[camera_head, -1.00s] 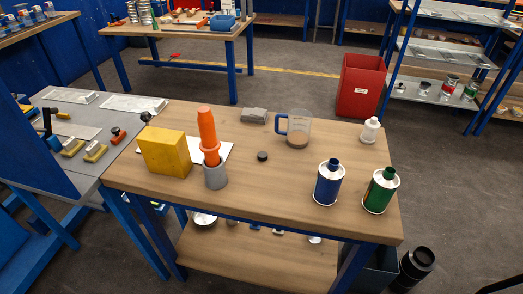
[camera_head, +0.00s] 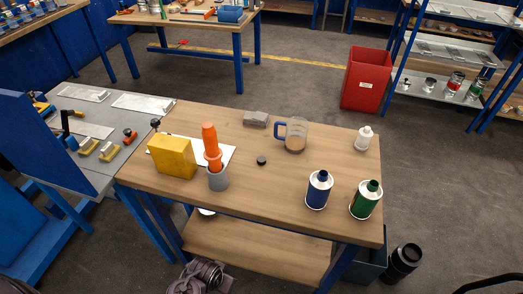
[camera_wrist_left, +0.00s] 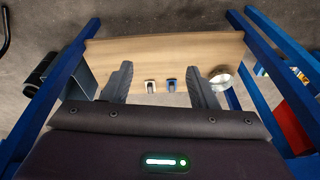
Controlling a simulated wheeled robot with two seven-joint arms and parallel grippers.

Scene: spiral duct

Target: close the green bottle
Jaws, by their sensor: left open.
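The green bottle (camera_head: 366,200) stands upright near the right front corner of the wooden table, with a narrow dark green neck on its silver top. Whether its mouth is open is too small to tell. A small black round piece (camera_head: 262,160), perhaps a cap, lies mid-table, apart from the bottle. A blue bottle (camera_head: 319,190) stands just left of the green one. My left gripper (camera_wrist_left: 160,78) is open and empty in the left wrist view, facing the table's lower shelf. In the head view a grey arm part of mine shows at the bottom edge. My right gripper is not seen.
The lower shelf (camera_wrist_left: 200,46) carries small items. The table's front middle is clear.

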